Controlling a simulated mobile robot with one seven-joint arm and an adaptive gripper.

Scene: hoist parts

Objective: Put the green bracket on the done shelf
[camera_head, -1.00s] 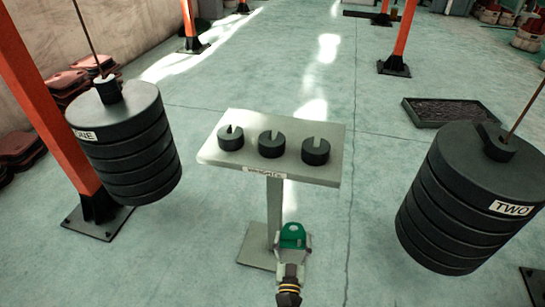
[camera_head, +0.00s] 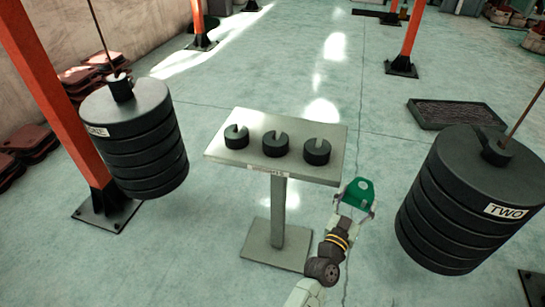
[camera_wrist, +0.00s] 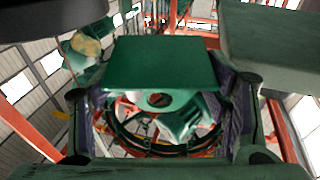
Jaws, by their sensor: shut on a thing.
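The green bracket (camera_head: 357,194) is held in my gripper (camera_head: 355,205), in front of and to the right of the small grey table in the head view. My gripper is shut on it, and the bracket is clear of the table and the hanging weights. In the wrist view the green bracket (camera_wrist: 163,70) fills the middle, between the two finger pads (camera_wrist: 160,120). No shelf marked as done can be made out in these frames.
A grey stand (camera_head: 323,174) carries several slotted black weights. Stacked weights marked ONE (camera_head: 140,150) hang left and TWO (camera_head: 465,215) hang right, close to my gripper. A dark tray (camera_head: 455,114) lies on the floor behind. Orange posts (camera_head: 410,35) stand around. Floor between is open.

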